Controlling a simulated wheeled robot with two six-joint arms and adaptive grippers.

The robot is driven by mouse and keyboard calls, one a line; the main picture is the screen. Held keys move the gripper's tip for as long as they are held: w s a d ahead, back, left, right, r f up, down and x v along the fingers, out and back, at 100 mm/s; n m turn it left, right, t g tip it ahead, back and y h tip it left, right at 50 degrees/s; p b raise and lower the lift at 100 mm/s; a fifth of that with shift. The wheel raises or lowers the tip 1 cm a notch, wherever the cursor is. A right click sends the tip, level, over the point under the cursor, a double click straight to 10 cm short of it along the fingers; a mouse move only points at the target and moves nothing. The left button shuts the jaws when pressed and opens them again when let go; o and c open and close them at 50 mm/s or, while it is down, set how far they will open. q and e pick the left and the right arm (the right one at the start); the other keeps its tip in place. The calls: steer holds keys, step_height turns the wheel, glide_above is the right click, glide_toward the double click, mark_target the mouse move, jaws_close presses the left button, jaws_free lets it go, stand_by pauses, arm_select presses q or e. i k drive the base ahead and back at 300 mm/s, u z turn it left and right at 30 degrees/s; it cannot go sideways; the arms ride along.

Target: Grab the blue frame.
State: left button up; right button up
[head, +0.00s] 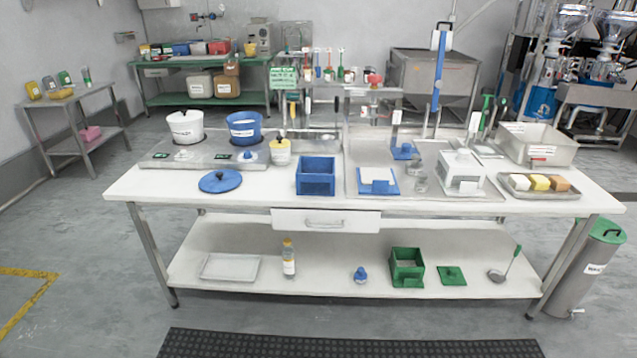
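A blue open-topped, box-shaped frame (316,187) stands upright on the white table (250,195), near its front edge and left of the middle. To its right, a lower blue piece with a white centre (378,187) lies on a metal tray (425,193). I cannot tell for certain which of the two is called the blue frame; the box-shaped one looks most like it. Neither of my grippers shows in the head view.
A round blue lid (220,181) lies left of the box-shaped frame. A white bucket (186,127) and a blue bucket (244,128) stand behind. A white block-shaped device (461,173) stands right. Tabletop directly around the box-shaped frame is mostly clear.

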mark_target(315, 177)
steer(key=z, duration=0.65)
steer(key=i, duration=0.85)
steer(key=z, duration=0.6)
steer(key=i, duration=1.25)
steer(key=u, duration=1.25)
steer(key=i, duration=0.65)
steer(key=u, duration=0.65)
